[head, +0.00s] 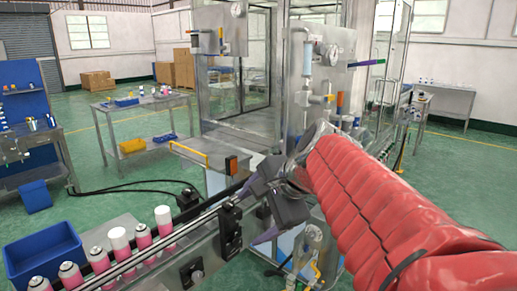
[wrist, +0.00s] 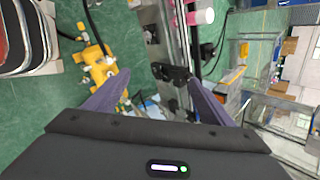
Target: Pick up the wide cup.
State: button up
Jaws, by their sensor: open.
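I cannot make out a wide cup for certain in either view. My gripper (head: 250,213) is open, its two purple-grey fingers spread over the conveyor by the machine. In the wrist view my gripper (wrist: 157,98) shows both fingers apart with nothing between them but the conveyor rail and floor behind. Pink cans (head: 165,221) stand in a row on the conveyor to the left of the gripper. One of them carries a wide white top (head: 118,239).
A blue bin (head: 42,250) stands at the front left beside the cans. The conveyor (head: 197,238) runs under the gripper to the glass-walled machine. Yellow fittings (wrist: 98,68) show below in the wrist view. A table with trays (head: 150,104) stands behind, with open green floor around it.

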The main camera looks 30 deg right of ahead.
jog(key=d+r+m+t, duration=0.2)
jog(key=d+r+m, duration=0.2)
jog(key=d, duration=0.4)
jog(key=d+r+m+t+h, duration=0.1)
jog(key=d+r+m+t, duration=0.1)
jog(key=d+r+m, duration=0.3)
jog(key=d+r+m+t, duration=0.2)
jog(key=d+r+m, duration=0.3)
jog(key=d, duration=0.8)
jog(key=m, duration=0.3)
jog(key=shift+d+r, duration=0.2)
jog(key=shift+w, duration=0.15)
jog(key=x, duration=0.8)
jog(key=shift+w+f, duration=0.2)
jog(key=shift+w, duration=0.05)
